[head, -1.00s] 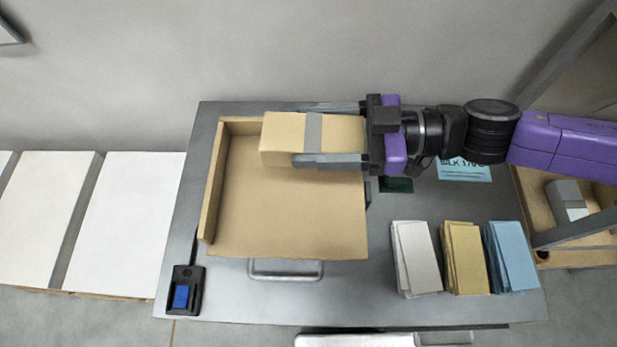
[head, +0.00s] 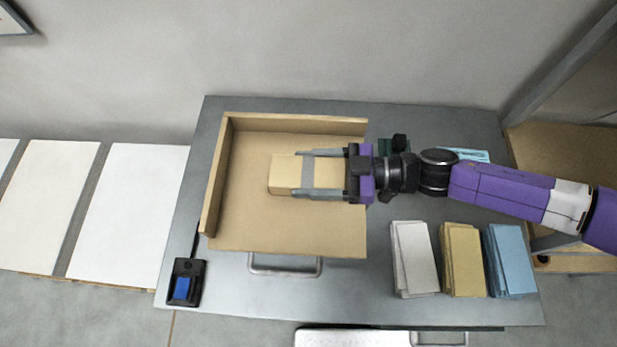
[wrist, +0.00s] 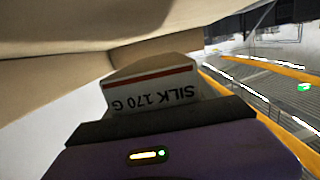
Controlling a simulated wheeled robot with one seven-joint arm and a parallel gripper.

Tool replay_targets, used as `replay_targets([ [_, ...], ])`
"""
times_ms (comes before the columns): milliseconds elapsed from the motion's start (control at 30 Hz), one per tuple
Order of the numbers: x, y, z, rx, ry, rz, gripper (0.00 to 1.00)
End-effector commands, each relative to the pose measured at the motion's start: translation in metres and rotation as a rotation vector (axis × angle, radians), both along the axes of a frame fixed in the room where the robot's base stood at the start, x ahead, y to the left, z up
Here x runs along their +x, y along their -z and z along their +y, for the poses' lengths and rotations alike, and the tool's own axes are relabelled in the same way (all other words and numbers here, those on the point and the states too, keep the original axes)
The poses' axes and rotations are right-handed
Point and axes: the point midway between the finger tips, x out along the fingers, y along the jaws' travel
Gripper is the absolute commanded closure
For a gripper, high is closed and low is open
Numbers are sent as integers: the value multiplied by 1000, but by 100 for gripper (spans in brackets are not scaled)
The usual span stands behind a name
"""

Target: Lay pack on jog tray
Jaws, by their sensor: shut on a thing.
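The pack (head: 285,174) is a tan wrapped block with a grey band, over the middle of the jog tray in the head view. My gripper (head: 305,175) is shut on the pack, its two fingers along the far and near sides. The pack's white end label (wrist: 155,88) reads "SILK 170 G" in the wrist view. The jog tray (head: 235,232) is a tan board with raised walls along its left and back edges. The pack is apart from both walls. I cannot tell whether its underside touches the tray floor.
A white stack (head: 413,258), a yellow stack (head: 462,260) and a blue stack (head: 510,259) stand at the table's front right. A black box with a blue button (head: 183,284) sits front left. A metal handle (head: 285,266) sticks out before the tray.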

Motion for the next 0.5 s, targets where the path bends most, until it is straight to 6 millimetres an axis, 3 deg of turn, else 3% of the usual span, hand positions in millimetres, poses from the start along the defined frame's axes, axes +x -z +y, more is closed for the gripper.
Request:
replay_targets([
  [300, 0, 34, 1, 2, 0, 1, 100],
  [500, 0, 38, 0, 2, -1, 0, 100],
])
